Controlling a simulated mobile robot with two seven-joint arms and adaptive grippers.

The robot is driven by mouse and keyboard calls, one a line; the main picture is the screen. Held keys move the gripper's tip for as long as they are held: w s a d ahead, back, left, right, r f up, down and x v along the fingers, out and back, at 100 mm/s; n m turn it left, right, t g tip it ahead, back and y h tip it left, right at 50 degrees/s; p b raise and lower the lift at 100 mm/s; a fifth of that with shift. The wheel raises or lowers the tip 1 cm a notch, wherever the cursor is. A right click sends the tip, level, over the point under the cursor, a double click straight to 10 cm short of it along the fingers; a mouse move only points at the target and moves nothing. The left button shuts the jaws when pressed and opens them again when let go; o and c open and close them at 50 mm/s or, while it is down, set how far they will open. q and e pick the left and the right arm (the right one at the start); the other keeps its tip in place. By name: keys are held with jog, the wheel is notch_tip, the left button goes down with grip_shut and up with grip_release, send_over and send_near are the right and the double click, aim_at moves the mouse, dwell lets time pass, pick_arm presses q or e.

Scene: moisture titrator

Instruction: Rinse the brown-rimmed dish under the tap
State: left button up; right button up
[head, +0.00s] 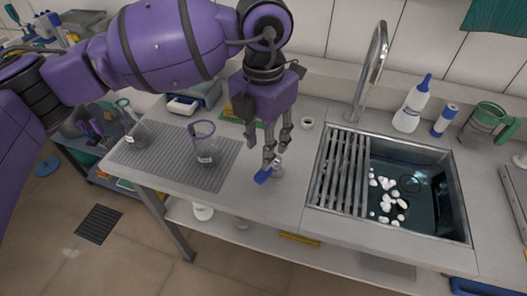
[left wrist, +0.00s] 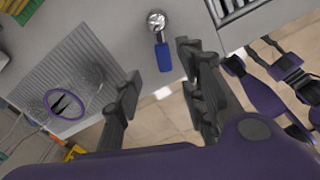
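A small round pale dish (head: 307,123) with a darker inside stands at the back of the counter, left of the sink; its rim colour is too small to be sure of. The curved metal tap (head: 376,62) rises behind the sink (head: 458,205). My left gripper (head: 269,157) points down over the counter, left of the sink, with its fingers apart and empty. A metal scoop with a blue handle (head: 264,175) lies close by the fingertips. In the left wrist view the open fingers (left wrist: 163,88) show below that scoop (left wrist: 163,57). My right gripper is not recognisable in either view.
A slatted rack (head: 340,170) covers the sink's left part; several white pieces (head: 388,190) lie in the basin. A white bottle (head: 409,108), a blue-and-white cylinder (head: 444,120) and a green-banded jug (head: 486,122) stand behind the sink.

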aim_at(264, 172)
pick_arm(q)
jog(key=f, duration=0.2)
jog(key=s+f, duration=0.1)
jog(key=shift+f, duration=0.4)
notch_tip(264, 172, down, 3)
jog(key=shift+w, duration=0.15)
jog(key=shift+f, duration=0.2)
pick_arm(e)
jog(key=shift+s+d+f, duration=0.1)
jog(key=shift+s, duration=0.75)
pick_arm(q)
jog(key=c, duration=0.8)
grip_shut()
pick_arm(e)
jog(key=shift+s+f, duration=0.2)
jog(key=shift+s, duration=0.05)
